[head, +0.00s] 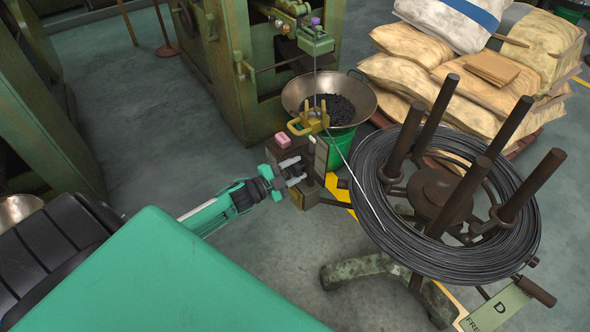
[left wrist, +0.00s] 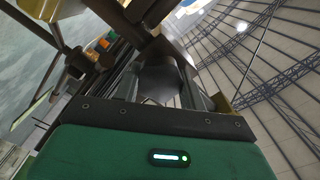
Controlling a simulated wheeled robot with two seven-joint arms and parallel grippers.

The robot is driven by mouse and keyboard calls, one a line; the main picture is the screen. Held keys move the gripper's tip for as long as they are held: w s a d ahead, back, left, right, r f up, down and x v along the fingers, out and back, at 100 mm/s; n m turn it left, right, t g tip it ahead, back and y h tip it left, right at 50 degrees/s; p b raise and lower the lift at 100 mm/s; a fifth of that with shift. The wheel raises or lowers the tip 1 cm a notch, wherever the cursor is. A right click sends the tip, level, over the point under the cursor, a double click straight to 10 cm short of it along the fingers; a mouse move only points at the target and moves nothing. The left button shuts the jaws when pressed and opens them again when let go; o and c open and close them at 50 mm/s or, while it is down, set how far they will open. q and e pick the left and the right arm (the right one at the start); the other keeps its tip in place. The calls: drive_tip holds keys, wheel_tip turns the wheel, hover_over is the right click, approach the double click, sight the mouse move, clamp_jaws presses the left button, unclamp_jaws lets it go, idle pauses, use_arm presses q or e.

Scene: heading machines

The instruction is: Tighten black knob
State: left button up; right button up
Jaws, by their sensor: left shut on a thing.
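My left gripper (head: 292,172) reaches in from the left to the brown box-like stand beside the wire coil. In the left wrist view, a dark, rounded thing, which looks like the black knob (left wrist: 163,80), sits between the two fingers, and the gripper is shut on it. In the head view I cannot make out the knob clearly at the fingers. How far the knob is turned cannot be told. My right gripper is not in view.
A wire coil (head: 366,196) lies on a reel with upright posts, right of the gripper. A metal bowl (head: 368,101) of dark pieces stands behind, near a green machine (head: 225,75). Grey floor (head: 140,140) is clear at left.

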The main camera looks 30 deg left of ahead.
use_arm(q)
drive_tip(key=o, duration=0.7)
drive_tip(key=v, duration=1.4)
drive_tip(key=shift+w+f, duration=0.1)
drive_tip(key=shift+f, duration=0.1)
